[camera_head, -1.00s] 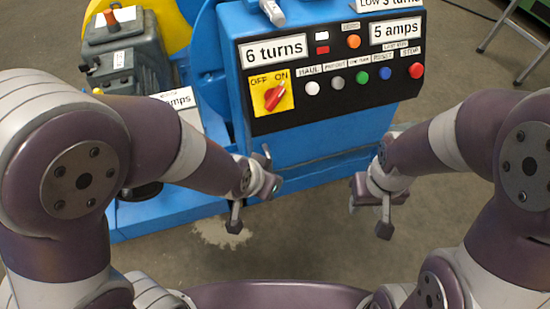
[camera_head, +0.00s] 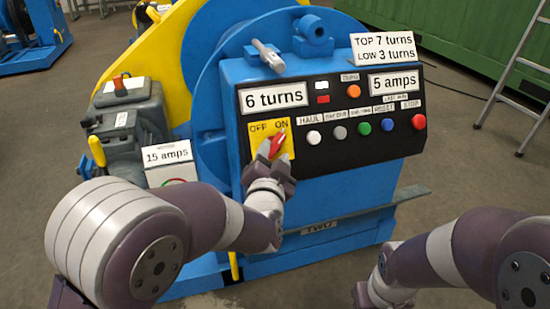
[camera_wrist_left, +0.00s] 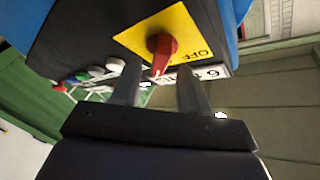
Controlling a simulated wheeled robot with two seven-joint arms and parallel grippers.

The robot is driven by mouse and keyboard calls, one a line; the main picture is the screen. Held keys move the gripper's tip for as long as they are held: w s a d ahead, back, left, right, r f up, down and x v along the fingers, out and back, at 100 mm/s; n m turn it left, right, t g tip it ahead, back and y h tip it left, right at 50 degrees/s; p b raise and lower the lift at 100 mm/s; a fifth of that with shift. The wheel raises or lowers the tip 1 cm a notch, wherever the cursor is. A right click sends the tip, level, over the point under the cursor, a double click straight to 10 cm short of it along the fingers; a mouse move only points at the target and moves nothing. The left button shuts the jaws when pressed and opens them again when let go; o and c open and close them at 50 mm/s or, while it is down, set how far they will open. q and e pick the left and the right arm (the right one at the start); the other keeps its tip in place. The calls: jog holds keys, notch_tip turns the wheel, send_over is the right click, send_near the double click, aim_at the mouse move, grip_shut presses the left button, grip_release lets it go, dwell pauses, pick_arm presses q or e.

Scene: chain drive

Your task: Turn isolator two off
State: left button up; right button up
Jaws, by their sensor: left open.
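The isolator is a red rotary knob (camera_head: 277,143) on a yellow plate (camera_head: 287,151) marked OFF and ON, at the left of the blue machine's black panel. The knob's pale-tipped end points up and right, toward ON. My left gripper (camera_head: 273,151) is open just in front of the knob, hiding the plate's lower part. In the left wrist view the knob (camera_wrist_left: 161,45) shows between and just beyond the parted fingertips of my left gripper (camera_wrist_left: 160,80); contact cannot be told. My right gripper (camera_head: 362,294) is low at the bottom edge, mostly cut off.
A row of push buttons, including a green one (camera_head: 364,128) and a red one (camera_head: 418,122), lies right of the isolator. A grey ledge (camera_head: 365,208) juts out below the panel.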

aim_at(278, 147)
pick_arm(q)
jog(key=shift+w+d, duration=0.15)
jog(key=shift+w, duration=1.2)
grip_shut()
